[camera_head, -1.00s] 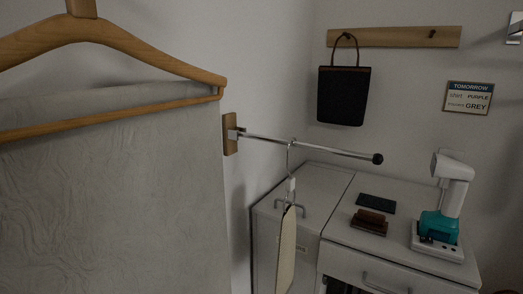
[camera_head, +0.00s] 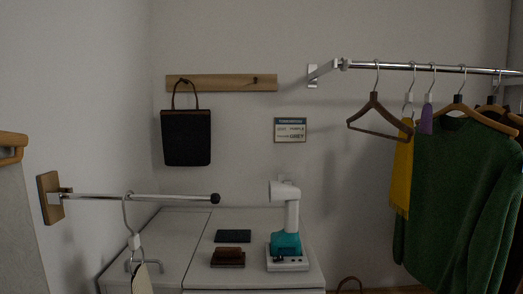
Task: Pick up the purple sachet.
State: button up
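A small purple sachet (camera_head: 426,119) hangs by a hook from the metal rail (camera_head: 400,66) at the upper right. It hangs between a yellow cloth (camera_head: 402,165) on its left and a green sweater (camera_head: 455,195) on its right. Its lower part is close to the yellow cloth and the sweater, and I cannot tell whether they touch. My gripper is in no frame.
An empty brown hanger (camera_head: 375,118) hangs left of the sachet. A black bag (camera_head: 186,138) hangs from a wooden peg board (camera_head: 222,83). A short rod (camera_head: 140,197) juts out at left. A white cabinet (camera_head: 200,225) holds a white and teal device (camera_head: 286,243), a brush and a dark wallet.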

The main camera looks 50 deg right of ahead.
aim_at(426, 126)
jog(key=z, duration=1.7)
